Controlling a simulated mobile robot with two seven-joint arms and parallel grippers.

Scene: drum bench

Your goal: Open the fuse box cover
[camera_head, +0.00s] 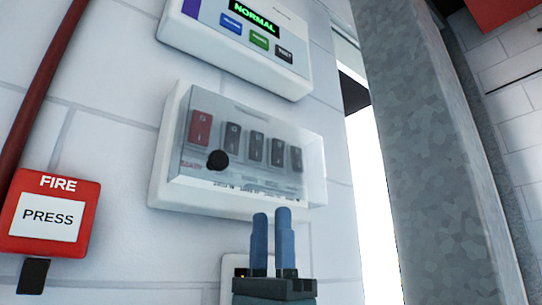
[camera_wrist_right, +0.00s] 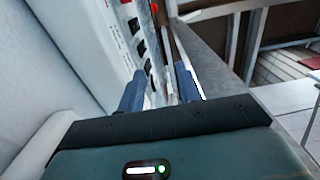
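The fuse box (camera_head: 165,150) is a white case on the wall in the head view. Its clear cover (camera_head: 312,170) lies over one red switch and several grey ones, and looks shut. A round black knob (camera_head: 217,160) is at the cover's lower left. My right gripper (camera_head: 271,220) is just below the box's lower right edge, its two blue fingers pointing up. In the right wrist view its fingers (camera_wrist_right: 160,85) stand apart with nothing held between them. Whether they touch the box is unclear. My left gripper is in neither view.
A control panel (camera_head: 290,72) reading NORMAL is above the fuse box. A red FIRE press box (camera_head: 50,215) and a red pipe (camera_head: 40,90) are at the left. A grey metal post (camera_head: 430,150) stands close on the right.

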